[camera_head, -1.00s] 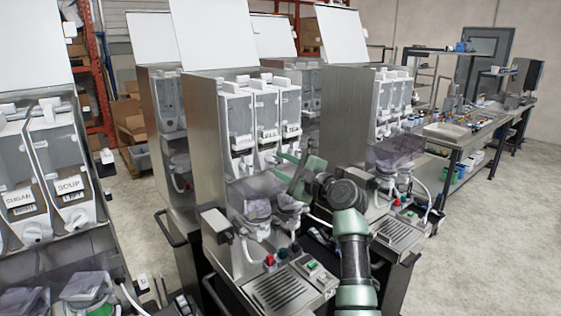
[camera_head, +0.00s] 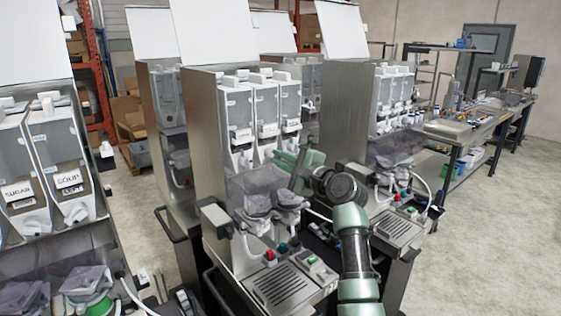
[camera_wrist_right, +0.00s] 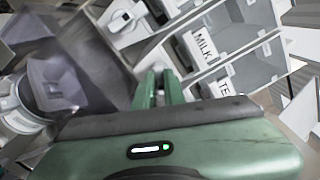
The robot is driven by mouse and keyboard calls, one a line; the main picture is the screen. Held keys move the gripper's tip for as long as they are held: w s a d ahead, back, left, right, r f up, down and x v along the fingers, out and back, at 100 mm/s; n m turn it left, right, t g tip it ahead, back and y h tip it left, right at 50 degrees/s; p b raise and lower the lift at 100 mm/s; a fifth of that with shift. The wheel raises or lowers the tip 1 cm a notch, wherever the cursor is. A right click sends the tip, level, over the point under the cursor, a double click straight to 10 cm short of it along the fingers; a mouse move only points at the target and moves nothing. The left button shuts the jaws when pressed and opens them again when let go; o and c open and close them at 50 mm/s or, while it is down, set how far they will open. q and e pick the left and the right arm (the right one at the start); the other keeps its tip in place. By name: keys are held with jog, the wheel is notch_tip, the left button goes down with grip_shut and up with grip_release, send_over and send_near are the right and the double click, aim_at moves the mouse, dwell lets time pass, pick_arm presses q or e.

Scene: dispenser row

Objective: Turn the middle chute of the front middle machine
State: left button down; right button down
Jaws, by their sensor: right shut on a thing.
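The front middle machine (camera_head: 213,135) is a tall steel dispenser with three clear canisters side by side. The middle canister (camera_head: 266,108) shows in the head view, and its MILK label (camera_wrist_right: 201,43) shows in the right wrist view. My right gripper (camera_head: 280,157) is at the front of this machine, below the canisters. In the right wrist view, its green fingers (camera_wrist_right: 160,86) are shut just below the MILK canister, at its chute. The chute itself is hidden by the fingers and gripper body. The left canister's white chute (camera_wrist_right: 122,20) is beside the fingers. My left gripper is out of view.
Clear mixing bowls (camera_head: 252,188) and a drip tray (camera_head: 276,288) are below the gripper. Another machine (camera_head: 345,115) stands close on the right, and a machine with SUGAR and SOUP canisters (camera_head: 62,150) on the left. Free floor (camera_head: 480,230) lies at right.

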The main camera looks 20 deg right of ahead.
jog(key=n+b, duration=0.7)
jog(key=n, duration=1)
jog(key=shift+f+n, duration=0.15)
jog(key=shift+n, duration=0.25)
jog(key=shift+n+b, duration=0.5)
jog(key=shift+n, duration=1.8)
jog(key=c, duration=1.5)
grip_release()
